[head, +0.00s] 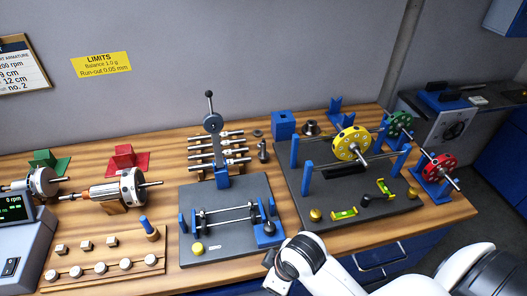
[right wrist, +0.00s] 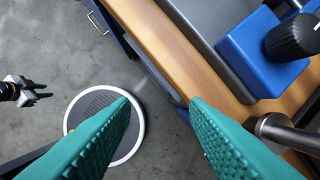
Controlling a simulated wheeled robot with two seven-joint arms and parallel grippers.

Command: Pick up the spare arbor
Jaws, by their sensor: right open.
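Another shaft (head: 228,215) rests across blue supports on the dark plate in front. In the right wrist view a metal cylindrical end (right wrist: 275,127) shows at the right edge, beside a blue block with a black knob. My right gripper (right wrist: 160,108) is open and empty, its teal fingers apart over the floor and bench edge. A small dark-fingered gripper (right wrist: 25,92), apparently my left, shows at left.
The balancing stand with a yellow rotor (head: 352,143) is to the right. A wooden block tray (head: 105,272) and two armatures are on the left. The wooden bench edge runs along the front.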

